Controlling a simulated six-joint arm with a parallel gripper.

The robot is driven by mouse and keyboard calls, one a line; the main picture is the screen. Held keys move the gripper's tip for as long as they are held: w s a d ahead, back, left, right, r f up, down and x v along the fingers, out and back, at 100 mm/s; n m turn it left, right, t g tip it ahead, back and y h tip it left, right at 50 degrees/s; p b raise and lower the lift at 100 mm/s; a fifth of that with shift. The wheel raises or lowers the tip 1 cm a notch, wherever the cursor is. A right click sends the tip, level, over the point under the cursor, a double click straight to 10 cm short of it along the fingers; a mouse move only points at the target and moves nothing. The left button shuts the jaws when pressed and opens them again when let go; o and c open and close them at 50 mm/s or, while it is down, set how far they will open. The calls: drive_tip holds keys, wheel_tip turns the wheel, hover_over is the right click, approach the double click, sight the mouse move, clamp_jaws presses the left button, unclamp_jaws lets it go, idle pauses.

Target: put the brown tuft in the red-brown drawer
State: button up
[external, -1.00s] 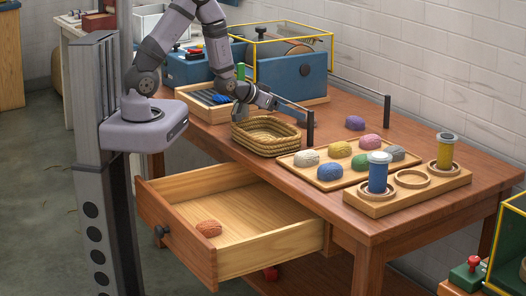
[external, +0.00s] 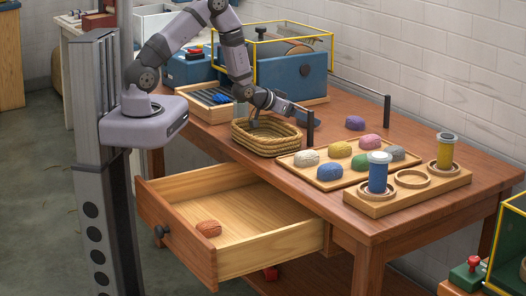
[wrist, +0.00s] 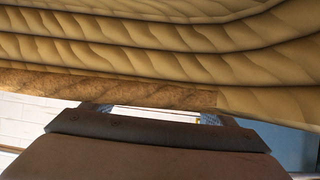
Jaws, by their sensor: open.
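No brown tuft shows clearly in the external view; the basket's floor is largely hidden. In the wrist view the basket's coiled wall (wrist: 150,45) fills the top, close to my gripper (wrist: 155,115). A brown fibrous strip (wrist: 90,88) runs below the coils; I cannot tell whether it is the tuft or part of the basket. The red-brown drawer (external: 178,236) is pulled out, with a rust-brown skein (external: 208,228) inside near its front.
A wooden tray (external: 328,182) with several coloured skeins stands right of the basket, and a purple skein (external: 355,123) lies behind it. A spool rack (external: 408,197) is at right. The drawer's middle is free.

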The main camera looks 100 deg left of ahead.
drive_tip(key=shift+c, duration=0.2)
drive_tip(key=c, duration=1.1)
drive_tip(key=shift+c, duration=0.3)
drive_tip(key=shift+r, duration=0.1)
drive_tip(key=shift+r, duration=4.9)
drive_tip(key=shift+w, duration=0.1)
